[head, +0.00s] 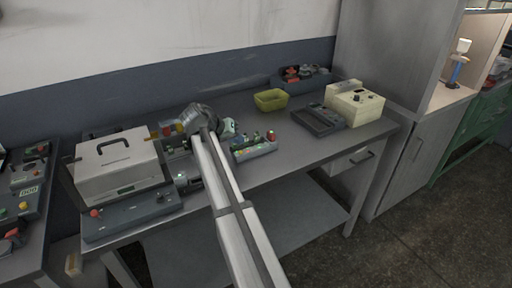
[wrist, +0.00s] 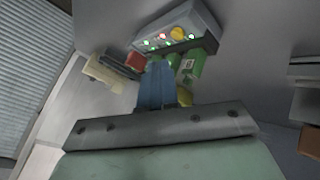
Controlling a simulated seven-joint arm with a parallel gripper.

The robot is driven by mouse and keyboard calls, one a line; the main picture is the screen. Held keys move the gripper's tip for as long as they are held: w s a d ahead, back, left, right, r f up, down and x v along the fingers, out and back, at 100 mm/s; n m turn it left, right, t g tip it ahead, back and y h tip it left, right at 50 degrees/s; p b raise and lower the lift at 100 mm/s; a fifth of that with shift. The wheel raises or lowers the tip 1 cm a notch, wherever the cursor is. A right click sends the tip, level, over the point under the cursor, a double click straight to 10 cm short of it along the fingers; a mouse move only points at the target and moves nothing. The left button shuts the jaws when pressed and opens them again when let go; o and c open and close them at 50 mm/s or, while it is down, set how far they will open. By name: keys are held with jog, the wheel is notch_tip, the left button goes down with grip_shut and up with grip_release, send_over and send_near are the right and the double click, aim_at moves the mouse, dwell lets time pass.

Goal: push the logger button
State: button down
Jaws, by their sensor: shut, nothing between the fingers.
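A grey box with a row of small lit lamps and a round yellow button (wrist: 177,33) shows in the wrist view, just beyond my fingertips. It may be the logger, but I can read no label. My gripper (wrist: 158,68) is shut and empty, its blue fingers side by side pointing toward the box. A gap to the button seems to remain, though its depth is hard to judge. In the head view my gripper (head: 229,128) is over the middle of the workbench, and my arm hides part of the small equipment there.
Green items (wrist: 192,66) lie close beside my fingers in the wrist view. In the head view, a large pale case (head: 118,165) stands left on the bench (head: 306,153). A yellow bin (head: 271,99) is behind, and a cream box (head: 354,104) stands right.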

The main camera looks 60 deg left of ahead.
notch_tip(320, 180, up, 5)
jog(key=shift+f, duration=0.1)
dwell(0.4)
dwell(0.4)
